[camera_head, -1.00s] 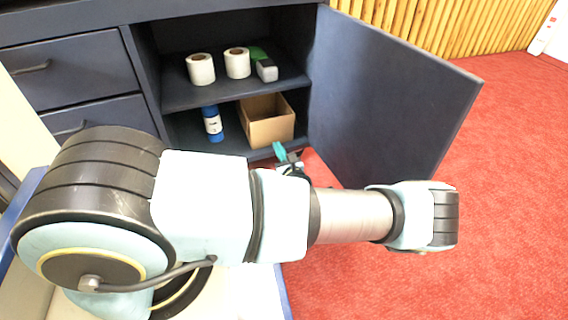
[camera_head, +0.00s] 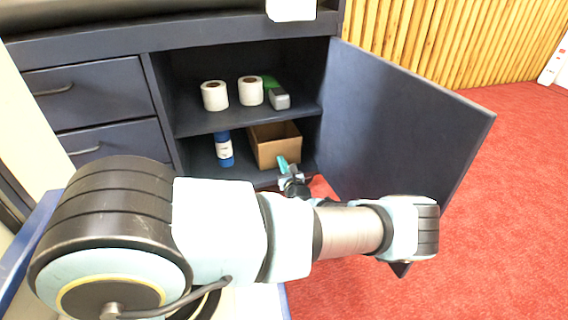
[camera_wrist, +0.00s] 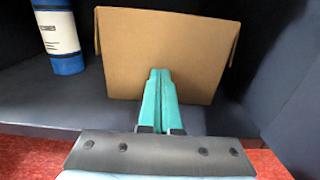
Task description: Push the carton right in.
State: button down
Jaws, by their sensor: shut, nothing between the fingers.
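The carton (camera_head: 275,149) is an open-topped brown cardboard box on the lower shelf of the open cabinet, near its right side. In the wrist view the carton's front face (camera_wrist: 165,50) fills the upper middle, upright and facing me. My gripper (camera_head: 282,162) is just in front of the carton at the cabinet's mouth. In the wrist view its teal fingers (camera_wrist: 160,75) are together with nothing between them, pointing at the lower middle of the front face. The tips overlap the face in the picture; I cannot tell whether they touch it.
A blue bottle (camera_head: 224,149) stands left of the carton. The upper shelf holds two white rolls (camera_head: 214,96) (camera_head: 251,91) and a grey-and-green object (camera_head: 278,97). The open cabinet door (camera_head: 400,115) extends to the right, close to my arm. Lower shelf floor (camera_wrist: 45,98) is bare in front of the bottle.

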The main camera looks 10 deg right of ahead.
jog(key=shift+w+a+p, duration=0.15)
jog(key=shift+w+p, duration=0.3)
jog(key=shift+w, duration=1.1)
jog(key=s+d+p, duration=0.1)
jog(key=s+p, duration=0.3)
jog(key=s, duration=0.7)
